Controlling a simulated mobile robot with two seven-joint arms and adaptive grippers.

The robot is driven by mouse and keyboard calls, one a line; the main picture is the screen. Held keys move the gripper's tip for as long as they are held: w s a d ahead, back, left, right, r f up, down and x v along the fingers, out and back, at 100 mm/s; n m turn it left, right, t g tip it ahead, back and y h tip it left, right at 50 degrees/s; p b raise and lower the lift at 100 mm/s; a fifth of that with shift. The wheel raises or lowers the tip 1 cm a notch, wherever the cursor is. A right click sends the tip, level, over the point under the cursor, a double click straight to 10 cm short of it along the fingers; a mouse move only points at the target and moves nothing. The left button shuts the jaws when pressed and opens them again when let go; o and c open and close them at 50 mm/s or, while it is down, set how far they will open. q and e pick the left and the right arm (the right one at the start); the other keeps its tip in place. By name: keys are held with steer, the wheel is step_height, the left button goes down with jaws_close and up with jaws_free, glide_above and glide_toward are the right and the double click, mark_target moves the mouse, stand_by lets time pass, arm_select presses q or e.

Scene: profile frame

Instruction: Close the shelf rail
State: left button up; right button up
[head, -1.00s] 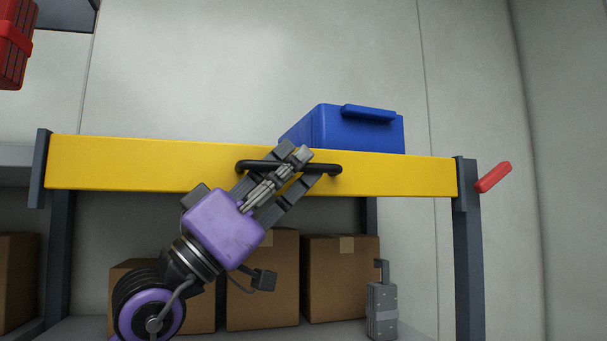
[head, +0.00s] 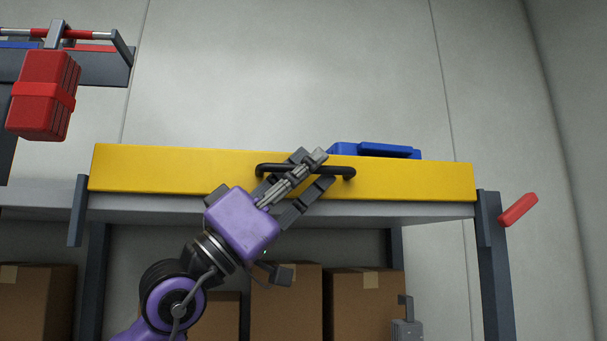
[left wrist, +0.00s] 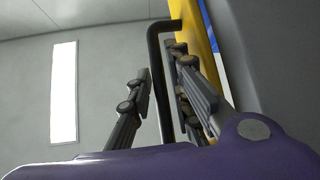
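The yellow shelf rail (head: 420,180) spans the front of the shelf. It sits above the grey shelf edge, with its ends higher than the bracket tops. Its black handle (head: 345,171) is fixed to its front. My left gripper (head: 302,172) is at the handle's middle, pointing up and right. In the left wrist view the handle (left wrist: 155,60) runs between one finger on the left and the fingers on the rail side. The fingers are close to the bar, but I cannot tell whether they press on it. My right gripper is not in view.
A blue bin (head: 375,150) shows behind the rail. Brown boxes (head: 287,305) and a grey case (head: 406,330) stand below. A red lever (head: 518,210) juts from the right post (head: 495,270). A red block-like object (head: 45,95) hangs at upper left.

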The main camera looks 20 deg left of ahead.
arm_select(q)
steer(key=shift+s+a+f, duration=0.25)
steer(key=shift+a+f, duration=0.05)
steer(key=shift+f, duration=0.2)
steer(key=v, duration=1)
steer(key=shift+s+a+f, duration=0.15)
steer(key=shift+s+a, duration=0.05)
steer(key=shift+s, duration=0.15)
